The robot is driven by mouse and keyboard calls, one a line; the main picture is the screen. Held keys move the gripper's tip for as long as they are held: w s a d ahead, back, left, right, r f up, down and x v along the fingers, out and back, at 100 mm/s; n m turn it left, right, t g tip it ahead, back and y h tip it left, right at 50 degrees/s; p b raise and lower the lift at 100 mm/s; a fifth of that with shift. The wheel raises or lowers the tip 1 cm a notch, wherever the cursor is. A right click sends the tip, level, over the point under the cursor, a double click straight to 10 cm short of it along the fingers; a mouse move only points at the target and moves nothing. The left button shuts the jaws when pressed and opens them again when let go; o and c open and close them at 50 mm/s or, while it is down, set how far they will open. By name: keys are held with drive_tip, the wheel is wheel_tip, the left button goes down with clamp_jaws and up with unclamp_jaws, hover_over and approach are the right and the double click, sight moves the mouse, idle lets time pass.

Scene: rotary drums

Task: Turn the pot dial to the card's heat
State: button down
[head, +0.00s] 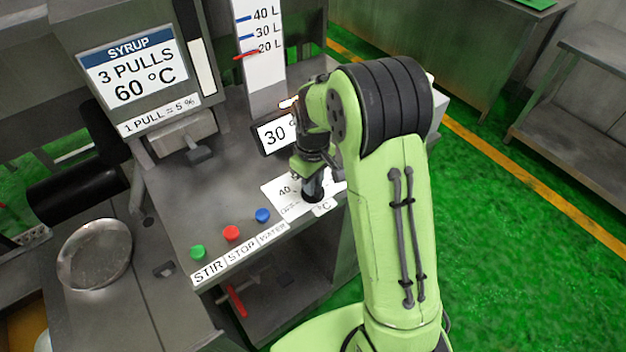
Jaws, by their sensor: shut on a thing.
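The card (133,78) on the machine at upper left reads SYRUP, 3 PULLS, 60 °C. The white dial plate (290,208) lies on the console near its front right edge, with a 40 and a °C label showing. My gripper (313,188) points down over this plate and is shut on the pot dial, which the gripper mostly hides. The dial's pointer and most of its scale are hidden. A dark display (273,133) behind the gripper shows 30, its right part covered by my arm.
Green, red (232,233) and blue buttons sit left of the dial, above labels STIR, STOP and WATER. A lever (197,152) stands below the card. A litre scale (258,50) rises behind. A round metal pan (94,253) is at left. Green floor is open at right.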

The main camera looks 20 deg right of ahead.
drive_tip(key=m, duration=0.5)
drive_tip(key=shift+r+m, duration=0.1)
drive_tip(key=shift+m, duration=0.2)
drive_tip(key=m, duration=0.5)
drive_tip(key=shift+w, duration=0.1)
drive_tip(key=shift+m, duration=0.3)
drive_tip(key=c, duration=1)
unclamp_jaws()
drive_tip(key=shift+c, duration=0.2)
wheel_tip(320, 180, up, 16)
drive_tip(key=p, duration=0.3)
drive_tip(key=shift+p, duration=0.3)
